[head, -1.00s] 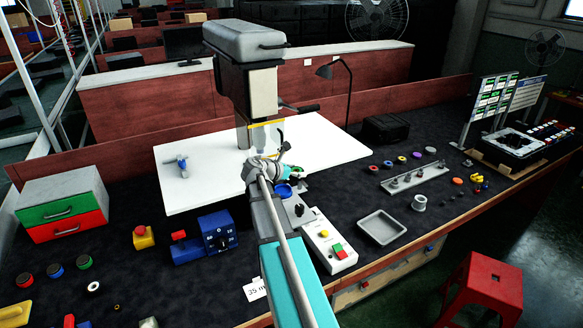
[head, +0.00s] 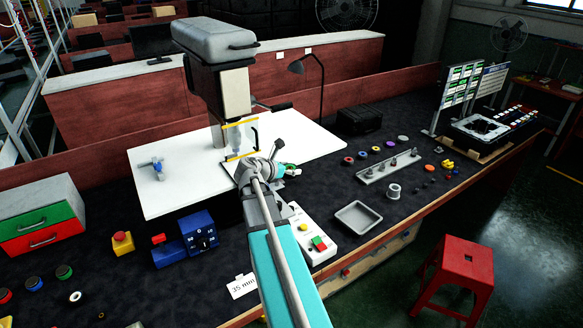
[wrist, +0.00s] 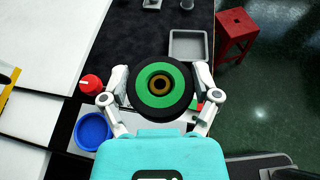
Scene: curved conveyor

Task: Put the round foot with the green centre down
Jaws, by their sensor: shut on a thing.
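The round foot with the green centre is held by my gripper (wrist: 160,76). In the wrist view the round foot (wrist: 160,101) has a black outer ring, a green ring and a brown middle, and it faces the camera. My gripper's two fingers are shut on its left and right sides.
A blue round dish (wrist: 93,131) and a red knob (wrist: 90,84) are left of my gripper. An empty grey tray (head: 357,217) lies to the right. The press (head: 215,75) stands close behind. The control box (head: 314,240) is in front. A red stool (head: 464,258) stands on the floor.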

